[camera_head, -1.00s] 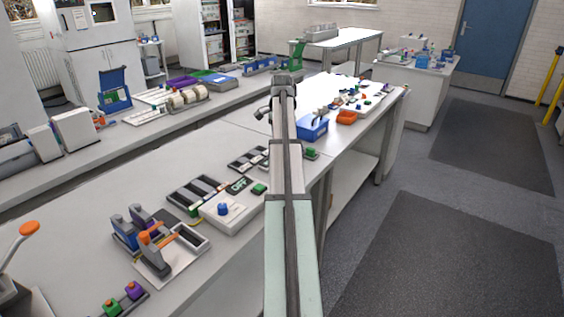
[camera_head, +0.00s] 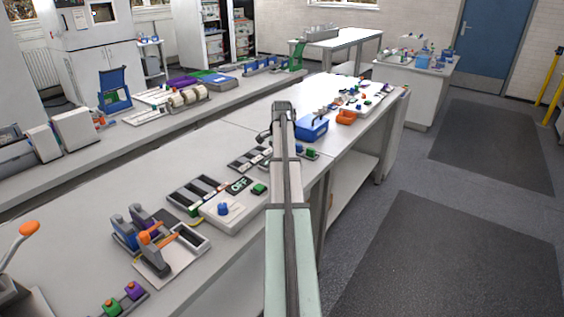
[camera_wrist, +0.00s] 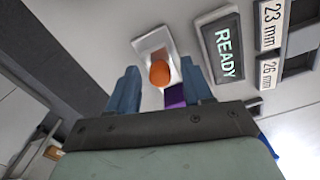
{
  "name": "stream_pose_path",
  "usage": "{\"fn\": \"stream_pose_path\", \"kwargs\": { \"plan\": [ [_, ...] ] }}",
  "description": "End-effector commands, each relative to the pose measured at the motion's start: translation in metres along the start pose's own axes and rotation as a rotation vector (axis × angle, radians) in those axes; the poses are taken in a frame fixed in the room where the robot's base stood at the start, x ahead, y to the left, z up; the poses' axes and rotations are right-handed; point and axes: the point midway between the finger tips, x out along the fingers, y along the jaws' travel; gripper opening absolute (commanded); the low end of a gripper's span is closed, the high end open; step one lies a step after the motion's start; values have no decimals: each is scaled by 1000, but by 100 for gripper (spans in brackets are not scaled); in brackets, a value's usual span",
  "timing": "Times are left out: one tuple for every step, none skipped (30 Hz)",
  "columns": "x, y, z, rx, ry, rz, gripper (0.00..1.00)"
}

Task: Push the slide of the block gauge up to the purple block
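In the wrist view, an orange knob (camera_wrist: 159,73) stands on a pale plate (camera_wrist: 152,42), which looks like the slide of the block gauge. A purple block (camera_wrist: 175,96) shows just below the knob, partly hidden by my right finger. I cannot tell whether the slide touches the block. My gripper (camera_wrist: 160,82) is open, its two blue-grey fingers apart on either side of the knob, with no clear contact. In the head view my arm hides the gauge and most of my gripper.
Beside the knob in the wrist view are a READY display (camera_wrist: 229,52) and slots labelled 23 mm (camera_wrist: 270,25) and 26 mm. In the head view, a white box with a blue knob (camera_head: 224,208) and a blue bin (camera_head: 312,128) stand near my arm.

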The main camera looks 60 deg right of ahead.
Motion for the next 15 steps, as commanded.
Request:
{"fn": "stream_pose_path", "kwargs": {
  "plan": [
    [0,0,0,0,0,0,46],
    [0,0,0,0,0,0,44],
    [0,0,0,0,0,0,40],
    [0,0,0,0,0,0,37],
    [0,0,0,0,0,0,34],
    [0,0,0,0,0,0,30],
    [0,0,0,0,0,0,27],
    [0,0,0,0,0,0,24],
    [0,0,0,0,0,0,21],
    [0,0,0,0,0,0,18],
    [0,0,0,0,0,0,15],
    [0,0,0,0,0,0,11],
    [0,0,0,0,0,0,8],
    [0,0,0,0,0,0,5],
    [0,0,0,0,0,0,1]
  ]
}}
